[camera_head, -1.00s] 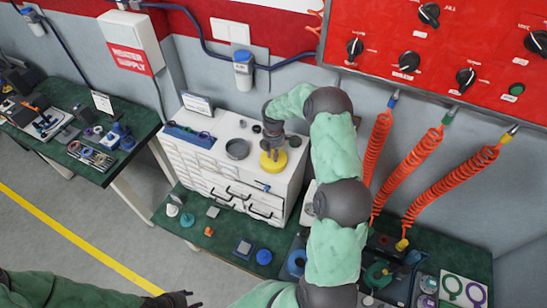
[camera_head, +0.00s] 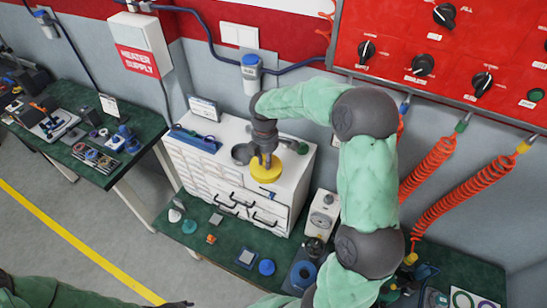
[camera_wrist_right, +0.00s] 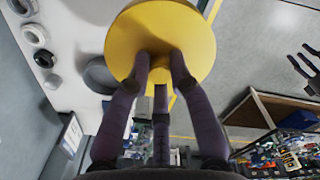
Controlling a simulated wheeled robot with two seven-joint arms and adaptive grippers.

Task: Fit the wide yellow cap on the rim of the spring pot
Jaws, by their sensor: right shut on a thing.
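The wide yellow cap (camera_head: 266,172) is a round disc with a knob, seen in the head view at the white cabinet's top. My right gripper (camera_head: 265,158) is shut on its knob. In the wrist view the fingers (camera_wrist_right: 160,75) close around the knob and the yellow disc (camera_wrist_right: 160,30) lies beyond them. A grey round pot (camera_head: 240,154), which looks like the spring pot, stands on the cabinet just left of the cap; it also shows in the wrist view (camera_wrist_right: 99,76), partly behind the cap. My left gripper (camera_wrist_right: 308,60) has spread fingers, away from the cabinet.
The white drawer cabinet (camera_head: 210,178) stands on a green bench (camera_head: 200,238). A blue tray (camera_head: 194,138) and a green round piece (camera_head: 294,145) are also on its top. A white gauge device (camera_head: 321,214) stands to its right. Several small parts lie on the bench in front.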

